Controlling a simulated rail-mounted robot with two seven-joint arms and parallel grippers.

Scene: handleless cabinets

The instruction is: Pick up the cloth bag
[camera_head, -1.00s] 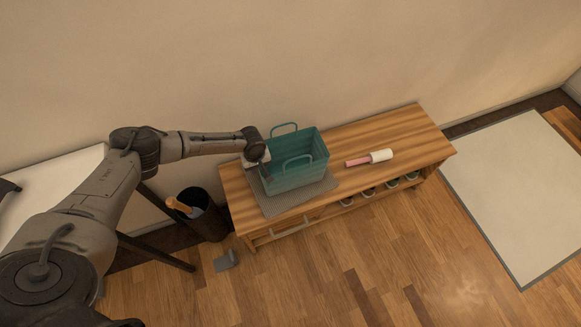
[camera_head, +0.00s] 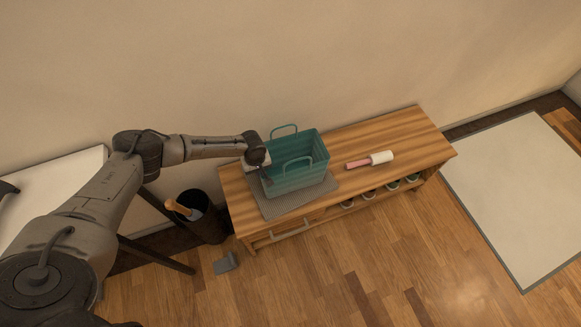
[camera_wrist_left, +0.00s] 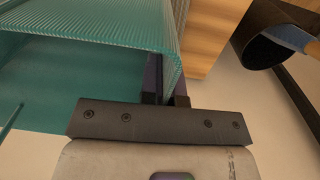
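The teal cloth bag (camera_head: 300,176) stands upright on a grey ribbed mat (camera_head: 280,208) on the wooden bench, its two loop handles raised. My left gripper (camera_head: 262,176) is at the bag's left side. In the left wrist view, the two dark fingers of the left gripper (camera_wrist_left: 168,84) are close together, one on each side of the bag's wall edge. The bag (camera_wrist_left: 80,88) fills the upper left of that view. The fingers look closed on that wall. The fingertips are partly hidden in the head view. My right gripper is out of view.
A pink-handled white roller (camera_head: 372,160) lies on the bench (camera_head: 400,132) right of the bag. A dark bin (camera_head: 208,222) holding a wooden-handled item stands left of the bench. Small pots sit on the lower shelf. A pale rug (camera_head: 520,190) lies at right.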

